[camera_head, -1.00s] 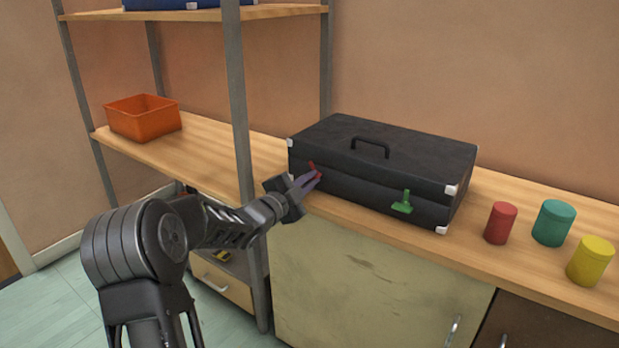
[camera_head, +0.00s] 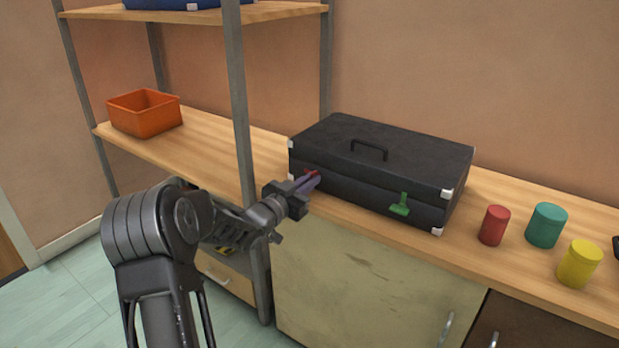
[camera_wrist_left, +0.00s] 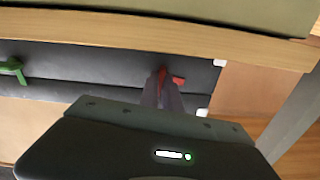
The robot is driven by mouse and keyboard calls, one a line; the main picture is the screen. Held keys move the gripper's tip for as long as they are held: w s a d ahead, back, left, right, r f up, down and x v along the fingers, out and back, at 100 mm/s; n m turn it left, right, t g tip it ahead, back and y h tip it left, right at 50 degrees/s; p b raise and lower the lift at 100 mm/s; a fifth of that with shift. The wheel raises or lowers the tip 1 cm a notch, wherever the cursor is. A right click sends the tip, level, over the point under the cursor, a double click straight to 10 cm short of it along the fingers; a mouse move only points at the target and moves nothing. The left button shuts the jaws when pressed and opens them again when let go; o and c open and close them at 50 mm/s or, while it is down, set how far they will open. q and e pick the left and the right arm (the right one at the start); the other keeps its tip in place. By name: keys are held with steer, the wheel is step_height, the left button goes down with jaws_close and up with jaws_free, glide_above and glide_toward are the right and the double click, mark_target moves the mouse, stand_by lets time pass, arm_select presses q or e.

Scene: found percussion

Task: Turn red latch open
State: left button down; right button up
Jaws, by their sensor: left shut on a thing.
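A black case (camera_head: 385,165) with white corners and a top handle lies on the wooden counter. The red latch (camera_head: 311,173) is at the left of its front face. My left gripper (camera_head: 312,180) is shut on the red latch, and its fingers partly hide it. In the left wrist view the red latch (camera_wrist_left: 176,80) shows at the tips of the closed fingers (camera_wrist_left: 163,85), with part of it sticking out to the right. A green latch (camera_head: 401,205) is on the right of the case front, and it also shows in the left wrist view (camera_wrist_left: 14,69). My right gripper is not in view.
Red (camera_head: 494,225), teal (camera_head: 546,225) and yellow (camera_head: 579,264) canisters stand right of the case. An orange bin (camera_head: 144,113) sits on the shelf at left. A grey shelf post (camera_head: 243,130) rises close beside my left arm.

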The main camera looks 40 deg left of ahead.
arm_select(q)
steer(key=shift+n, duration=0.7)
steer(key=shift+f, duration=0.1)
steer(key=c, duration=1.6)
jaws_free()
steer(key=shift+o, duration=0.2)
steer(key=shift+s, duration=0.1)
steer(key=s+p, duration=0.1)
steer(key=s, duration=0.6)
steer(key=shift+s, duration=0.35)
